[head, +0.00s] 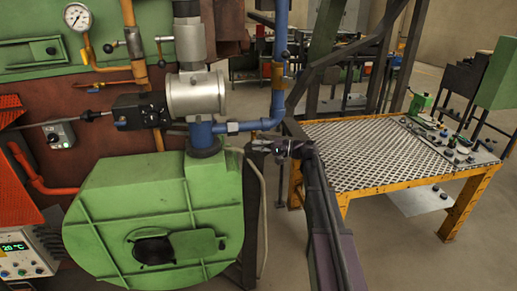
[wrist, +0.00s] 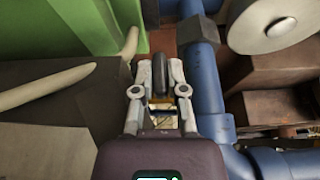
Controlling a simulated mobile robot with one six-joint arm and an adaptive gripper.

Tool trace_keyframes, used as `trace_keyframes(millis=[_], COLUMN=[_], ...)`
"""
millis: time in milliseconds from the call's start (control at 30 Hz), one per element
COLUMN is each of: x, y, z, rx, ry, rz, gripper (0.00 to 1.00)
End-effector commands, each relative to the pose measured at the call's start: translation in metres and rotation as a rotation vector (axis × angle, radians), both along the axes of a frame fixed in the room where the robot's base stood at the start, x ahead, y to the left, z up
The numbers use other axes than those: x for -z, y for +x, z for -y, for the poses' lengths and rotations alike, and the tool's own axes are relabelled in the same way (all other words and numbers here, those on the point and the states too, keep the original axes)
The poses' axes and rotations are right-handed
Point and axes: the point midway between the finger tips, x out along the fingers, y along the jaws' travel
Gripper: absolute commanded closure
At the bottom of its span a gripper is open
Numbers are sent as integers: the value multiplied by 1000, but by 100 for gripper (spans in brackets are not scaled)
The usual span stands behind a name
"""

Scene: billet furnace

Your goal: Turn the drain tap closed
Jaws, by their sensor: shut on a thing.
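In the wrist view, my gripper (wrist: 160,82) has its two grey fingers on either side of a dark, rounded handle (wrist: 160,72), which I take to be the drain tap's. It is shut on this handle. A small brass-coloured part (wrist: 161,104) shows between the fingers. In the head view my gripper (head: 272,148) is beside the lower blue pipe, right of the green burner housing. There the tap is mostly hidden and too small to make out, so its exact angle cannot be told.
The blue pipe (wrist: 205,85) runs close along the right of my gripper, and the green housing (head: 165,205) stands to the left. A pale hose (head: 263,210) hangs below. A yellow-framed mesh-top table (head: 350,150) stands at the right. Open floor lies in front of it.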

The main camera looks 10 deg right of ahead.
Motion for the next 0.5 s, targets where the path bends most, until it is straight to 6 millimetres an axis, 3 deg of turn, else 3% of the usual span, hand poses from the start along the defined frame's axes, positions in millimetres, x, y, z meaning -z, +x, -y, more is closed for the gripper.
trace_keyframes(millis=[333,367,400,467,500], x=[0,0,0,0,0], y=[0,0,0,0,0], z=[-1,-1,0,0,0], rx=[-1,-1,-1,-1,-1], ry=[2,1,1,1,1], rz=[-1,-1,-1,-1,-1], gripper=[100,74,62,49,49])
